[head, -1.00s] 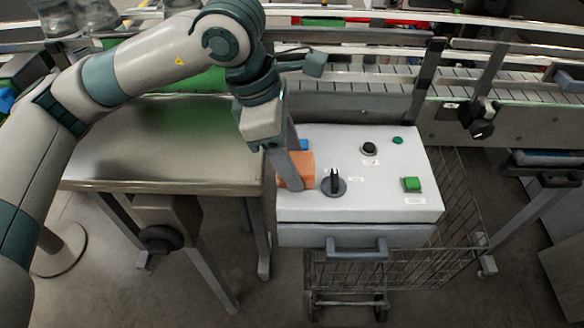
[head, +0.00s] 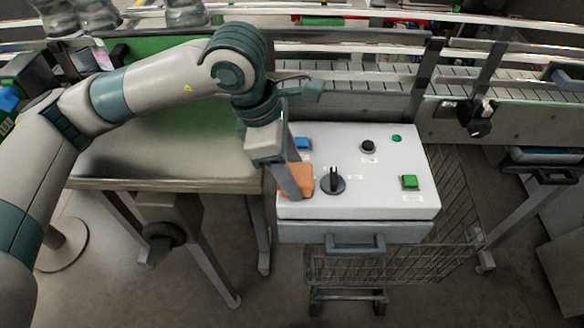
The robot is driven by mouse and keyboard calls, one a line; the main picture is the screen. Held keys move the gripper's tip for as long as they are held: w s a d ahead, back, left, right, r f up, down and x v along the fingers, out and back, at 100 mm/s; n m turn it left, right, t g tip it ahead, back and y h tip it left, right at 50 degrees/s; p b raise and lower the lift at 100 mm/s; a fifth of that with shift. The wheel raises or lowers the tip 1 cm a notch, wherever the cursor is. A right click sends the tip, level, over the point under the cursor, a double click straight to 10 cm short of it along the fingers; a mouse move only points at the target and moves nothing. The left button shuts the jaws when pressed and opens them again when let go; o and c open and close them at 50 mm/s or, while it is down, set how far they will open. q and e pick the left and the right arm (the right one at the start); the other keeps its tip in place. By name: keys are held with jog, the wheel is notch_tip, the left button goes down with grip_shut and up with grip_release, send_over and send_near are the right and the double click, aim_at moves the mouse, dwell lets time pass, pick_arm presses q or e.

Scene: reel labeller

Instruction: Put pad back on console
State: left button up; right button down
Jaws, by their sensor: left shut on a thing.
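The pad (head: 306,180) is an orange block at the left edge of the console's top, in the head view. The console (head: 380,201) is a white box with a black knob, buttons and a drawer handle at its front. My left gripper (head: 296,192) reaches down from above and is shut on the pad. Its fingers hide part of the pad. I cannot tell whether the pad's underside touches the console top. My right gripper is not in view.
A steel table (head: 170,165) stands left of the console. A blue button (head: 303,143), a black rotary knob (head: 333,182) and a green button (head: 410,182) sit on the console top. A conveyor (head: 360,78) runs behind. A wire cart (head: 350,265) is below and to the right.

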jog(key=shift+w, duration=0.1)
pick_arm(q)
jog(key=o, duration=1)
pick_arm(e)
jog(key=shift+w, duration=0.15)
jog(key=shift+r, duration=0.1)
pick_arm(q)
jog(key=shift+r, duration=0.1)
jog(key=v, duration=0.2)
jog(key=shift+a+r+b, duration=0.1)
jog(key=shift+r+b, duration=0.2)
jog(key=shift+r, duration=0.05)
jog(key=shift+b+v, duration=1.05)
jog(key=shift+v, duration=3.55)
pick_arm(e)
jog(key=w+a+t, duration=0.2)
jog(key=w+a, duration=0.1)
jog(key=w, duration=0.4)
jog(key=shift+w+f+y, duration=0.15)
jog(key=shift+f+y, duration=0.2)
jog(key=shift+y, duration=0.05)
